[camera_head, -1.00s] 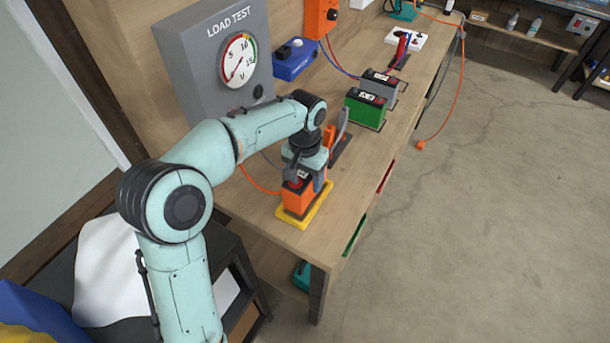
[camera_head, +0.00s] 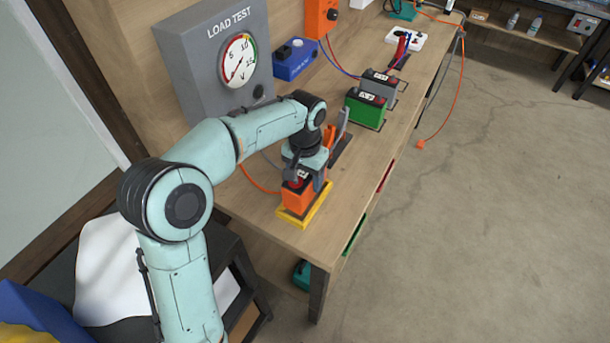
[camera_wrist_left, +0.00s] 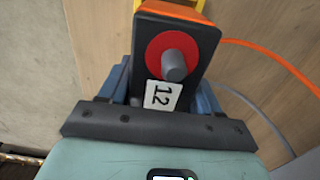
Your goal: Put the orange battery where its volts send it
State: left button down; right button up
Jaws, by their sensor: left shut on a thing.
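The orange battery (camera_head: 296,196) is upright at the near end of the workbench, at the yellow pad (camera_head: 318,213). I cannot tell for sure whether it touches the pad. In the left wrist view the battery (camera_wrist_left: 205,38) shows a black top, a red ring around a grey post and a white label (camera_wrist_left: 162,96) reading 12. My left gripper (camera_head: 305,178) is shut on the battery from above; its blue fingers flank the battery in the wrist view. The grey LOAD TEST box (camera_head: 205,70) stands behind, its dial (camera_head: 238,60) needle pointing low left. My right gripper is not in view.
Upright clamps, one orange (camera_head: 329,137) and one grey (camera_head: 343,125), stand just behind the battery. Green (camera_head: 364,110) and grey (camera_head: 378,85) batteries stand farther along the bench (camera_head: 350,185). A red strip (camera_head: 386,176) and a green strip (camera_head: 354,233) mark its front edge.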

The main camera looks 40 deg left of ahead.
pick_arm(q)
jog(key=shift+f+b, duration=1)
jog(key=shift+f, duration=0.8)
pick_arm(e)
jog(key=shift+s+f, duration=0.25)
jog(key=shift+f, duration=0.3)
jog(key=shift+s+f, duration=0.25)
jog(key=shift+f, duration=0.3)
pick_arm(q)
jog(key=shift+c, duration=0.7)
grip_release()
jog(key=shift+f, duration=0.15)
notch_tip(320, 180, up, 14)
jog(key=p, duration=0.2)
jog(key=shift+f+p, duration=0.15)
jog(key=shift+p, duration=0.15)
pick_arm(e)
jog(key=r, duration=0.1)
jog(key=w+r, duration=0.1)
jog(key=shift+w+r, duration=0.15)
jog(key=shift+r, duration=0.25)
pick_arm(q)
jog(key=shift+d+f, duration=0.1)
